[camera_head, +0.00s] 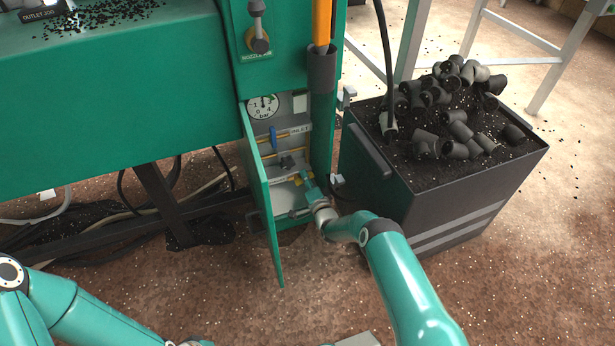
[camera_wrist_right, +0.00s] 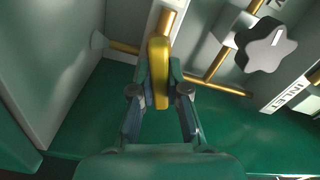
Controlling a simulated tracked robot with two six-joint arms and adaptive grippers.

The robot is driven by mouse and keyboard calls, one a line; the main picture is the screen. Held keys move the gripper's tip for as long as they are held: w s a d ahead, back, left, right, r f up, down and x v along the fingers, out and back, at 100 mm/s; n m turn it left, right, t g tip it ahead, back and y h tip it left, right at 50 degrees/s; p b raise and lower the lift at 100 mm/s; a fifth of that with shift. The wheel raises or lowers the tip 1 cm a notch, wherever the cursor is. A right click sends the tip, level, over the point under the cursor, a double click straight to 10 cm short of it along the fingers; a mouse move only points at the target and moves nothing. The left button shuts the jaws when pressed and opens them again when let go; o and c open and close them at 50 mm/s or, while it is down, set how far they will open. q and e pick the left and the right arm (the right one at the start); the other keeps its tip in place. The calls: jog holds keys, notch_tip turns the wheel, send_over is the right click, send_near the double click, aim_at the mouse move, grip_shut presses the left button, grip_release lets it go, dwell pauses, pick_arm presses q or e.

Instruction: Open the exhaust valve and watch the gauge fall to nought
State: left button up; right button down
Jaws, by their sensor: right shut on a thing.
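The round white gauge (camera_head: 263,107), marked "bar", sits at the top inside the open green cabinet. Its needle is too small to read surely. Below it are a blue valve handle (camera_head: 273,138) and a dark star knob (camera_head: 287,162) on brass pipes. The knob (camera_wrist_right: 265,45) also shows in the right wrist view, near an "INLET" label. My right gripper (camera_head: 307,182) reaches low into the cabinet. In the right wrist view its fingers (camera_wrist_right: 160,92) are shut on a yellow valve lever (camera_wrist_right: 159,60). I cannot read a label for this lever.
The cabinet door (camera_head: 262,205) stands open on the left. A dark bin (camera_head: 440,205) heaped with black pipe elbows stands close on the right. An orange handle (camera_head: 321,25) sits in a holder above. Cables (camera_head: 100,225) lie under the green machine.

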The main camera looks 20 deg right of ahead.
jog(key=shift+d+f+m, duration=0.2)
jog(key=shift+f+m, duration=0.1)
jog(key=shift+m, duration=0.7)
jog(key=shift+d+f+m, duration=0.2)
jog(key=shift+f+m, duration=0.1)
jog(key=shift+m, duration=0.7)
jog(key=c, duration=1.1)
grip_release()
jog(key=shift+a, duration=0.15)
jog(key=shift+c, duration=0.2)
jog(key=shift+a, duration=0.1)
jog(key=shift+s, duration=0.25)
jog(key=s, duration=1.1)
jog(key=shift+s+d, duration=0.25)
jog(key=shift+f, duration=0.1)
